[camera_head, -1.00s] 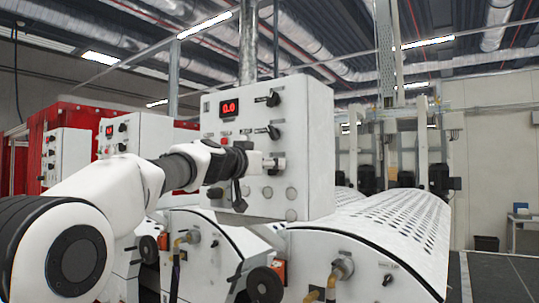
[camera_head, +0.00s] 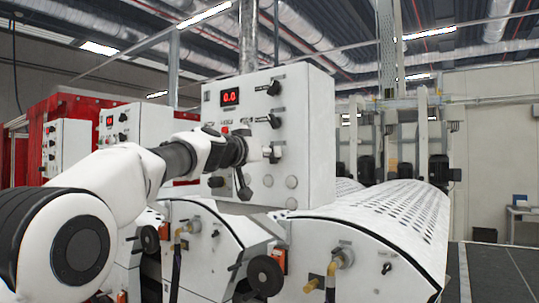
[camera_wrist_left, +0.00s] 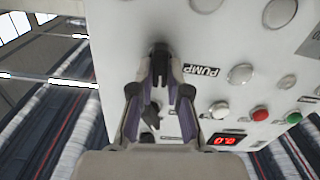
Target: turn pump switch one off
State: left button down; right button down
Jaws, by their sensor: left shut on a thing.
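The white control panel (camera_head: 305,150) with a red display (camera_head: 230,97) stands in the middle of the head view. My left gripper (camera_head: 271,153) is at the lowest of the black knobs in the panel's right column. In the wrist view my left gripper (camera_wrist_left: 160,62) is shut on a dark switch knob (camera_wrist_left: 160,47) beside a PUMP label (camera_wrist_left: 201,70). The fingers hide much of this knob, so its exact angle cannot be told. Another black knob (camera_wrist_left: 150,116) shows between the finger links. My right gripper is out of view.
Two black knobs, the upper one (camera_head: 273,88) and the middle one (camera_head: 273,121), sit above the gripper. Red (camera_wrist_left: 260,113) and green (camera_wrist_left: 294,118) buttons are near the display. A perforated roller cover (camera_head: 400,220) lies to the right below the panel.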

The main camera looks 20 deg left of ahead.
pick_arm(q)
jog(key=shift+a+n, duration=0.15)
jog(key=shift+n, duration=2.15)
jog(key=c, duration=1.1)
grip_release()
jog(key=shift+w, duration=0.1)
jog(key=shift+c, duration=0.2)
jog(key=v, duration=1.1)
jog(key=shift+s+a+f, duration=0.15)
jog(key=shift+s, duration=0.2)
